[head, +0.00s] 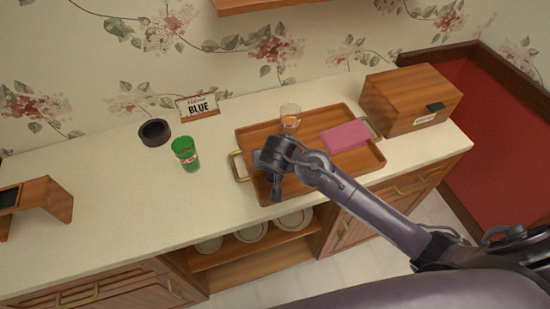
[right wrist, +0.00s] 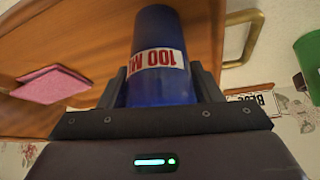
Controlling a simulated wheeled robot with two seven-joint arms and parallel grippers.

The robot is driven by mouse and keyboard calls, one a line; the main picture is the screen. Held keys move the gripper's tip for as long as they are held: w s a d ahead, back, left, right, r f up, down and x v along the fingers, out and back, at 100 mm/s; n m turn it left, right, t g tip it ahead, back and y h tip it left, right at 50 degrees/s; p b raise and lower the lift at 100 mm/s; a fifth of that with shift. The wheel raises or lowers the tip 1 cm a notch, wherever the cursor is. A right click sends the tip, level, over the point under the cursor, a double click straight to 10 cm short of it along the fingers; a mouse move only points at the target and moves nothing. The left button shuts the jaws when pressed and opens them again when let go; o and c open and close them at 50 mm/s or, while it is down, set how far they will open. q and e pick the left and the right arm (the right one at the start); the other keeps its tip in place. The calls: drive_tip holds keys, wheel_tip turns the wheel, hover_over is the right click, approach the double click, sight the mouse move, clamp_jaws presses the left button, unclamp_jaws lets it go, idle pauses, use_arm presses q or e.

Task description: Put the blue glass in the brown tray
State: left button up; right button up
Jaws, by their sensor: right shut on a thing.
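The blue glass (right wrist: 160,32), with a white label with red print, is between the fingers of my right gripper (right wrist: 162,78) in the right wrist view. The gripper is shut on it. In the head view, my right gripper (head: 274,186) is over the left front part of the brown tray (head: 258,137) and hides the glass. The tray also shows in the right wrist view (right wrist: 90,28). I cannot tell whether the glass touches the tray. My left gripper is not in view.
A clear glass with orange contents (head: 290,117) and a pink cloth (head: 345,136) are in the tray. A green glass (head: 186,153), a dark bowl (head: 155,133) and a "BLUE" sign (head: 199,106) stand left. A wooden box (head: 405,98) stands right. The left counter is mostly clear.

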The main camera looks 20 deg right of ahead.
drive_tip(key=shift+f, duration=0.1)
drive_tip(key=o, duration=1.1)
drive_tip(key=shift+s+a+r, duration=0.1)
drive_tip(key=shift+r, duration=0.2)
drive_tip(key=b+v, duration=0.2)
drive_tip(key=v, duration=0.9)
drive_tip(key=shift+s+r, duration=0.15)
drive_tip(key=shift+r, duration=0.2)
